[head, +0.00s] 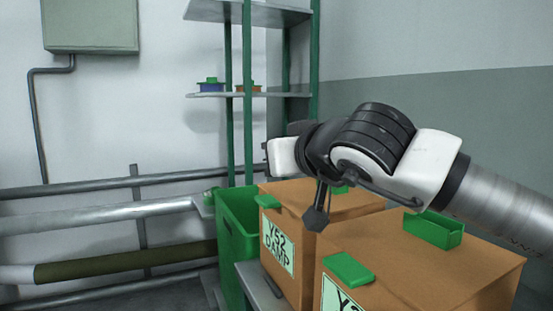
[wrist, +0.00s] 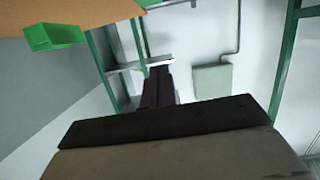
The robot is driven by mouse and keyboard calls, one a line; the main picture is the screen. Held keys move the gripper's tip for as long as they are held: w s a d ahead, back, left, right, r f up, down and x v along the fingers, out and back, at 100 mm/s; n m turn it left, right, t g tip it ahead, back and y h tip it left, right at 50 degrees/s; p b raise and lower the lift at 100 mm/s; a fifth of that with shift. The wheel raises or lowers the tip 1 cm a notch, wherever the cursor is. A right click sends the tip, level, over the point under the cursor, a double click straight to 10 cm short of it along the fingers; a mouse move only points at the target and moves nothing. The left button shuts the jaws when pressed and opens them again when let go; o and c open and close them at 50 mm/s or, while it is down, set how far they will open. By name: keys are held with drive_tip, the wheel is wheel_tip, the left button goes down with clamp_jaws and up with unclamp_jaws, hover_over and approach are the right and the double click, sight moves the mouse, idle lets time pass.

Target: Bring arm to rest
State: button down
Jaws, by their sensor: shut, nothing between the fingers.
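My arm (head: 395,150) reaches in from the right in the head view and passes above two brown boxes. In the wrist view my gripper (wrist: 160,74) shows as dark fingers close together, shut and empty. The fingers point toward the wall and shelf rack, apart from anything they could touch as far as I can tell.
A box marked "Y52 DAMP" (head: 308,258) and a nearer box (head: 425,275) with green fittings stand below my arm. A green bin (head: 237,235) stands left of them. Behind is a green-posted rack (head: 248,95) with spools. Pipes (head: 100,216) run along the left wall.

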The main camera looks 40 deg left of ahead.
drive_tip(key=v, duration=0.6)
drive_tip(key=shift+s, duration=0.15)
drive_tip(key=shift+p, duration=0.35)
